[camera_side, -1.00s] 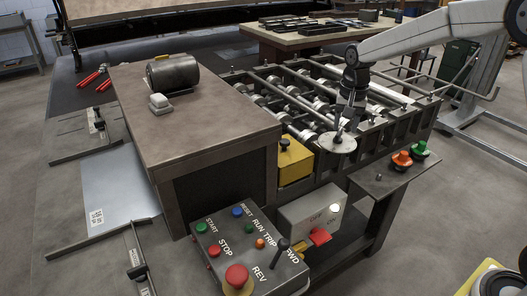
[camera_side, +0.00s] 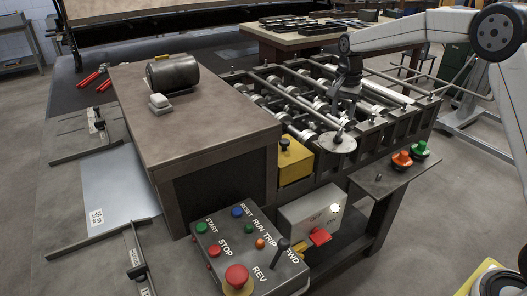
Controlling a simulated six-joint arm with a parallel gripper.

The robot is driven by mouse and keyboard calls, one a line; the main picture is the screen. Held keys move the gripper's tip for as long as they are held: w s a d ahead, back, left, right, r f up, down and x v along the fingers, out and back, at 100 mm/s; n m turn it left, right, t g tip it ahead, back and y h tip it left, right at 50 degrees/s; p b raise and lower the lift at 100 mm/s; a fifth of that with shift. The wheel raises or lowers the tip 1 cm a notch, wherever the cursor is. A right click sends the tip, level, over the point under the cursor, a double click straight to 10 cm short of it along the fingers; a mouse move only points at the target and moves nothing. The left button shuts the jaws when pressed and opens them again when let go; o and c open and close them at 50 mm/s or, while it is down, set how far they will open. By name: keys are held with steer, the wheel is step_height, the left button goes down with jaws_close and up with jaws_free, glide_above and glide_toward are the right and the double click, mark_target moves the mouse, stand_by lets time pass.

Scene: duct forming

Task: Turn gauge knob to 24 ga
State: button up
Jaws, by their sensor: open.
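The gauge knob appears to stand on the pale round dial plate (camera_side: 336,143) at the front edge of the roller machine. Its pointer and markings are too small to read. My gripper (camera_side: 341,117) points down just above and over this dial. It is open, and its fingers are small and dark. I cannot tell whether they are around the knob or apart from it.
The roller machine (camera_side: 385,137) has bars and posts close around my gripper. Orange (camera_side: 402,159) and green (camera_side: 420,149) knobs stand on a shelf at right. A control box (camera_side: 249,243) and an OFF/ON switch box (camera_side: 310,216) are in front.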

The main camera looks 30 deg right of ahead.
mark_target(339, 131)
steer(key=shift+f, duration=3.15)
steer(key=shift+c, duration=0.2)
jaws_close()
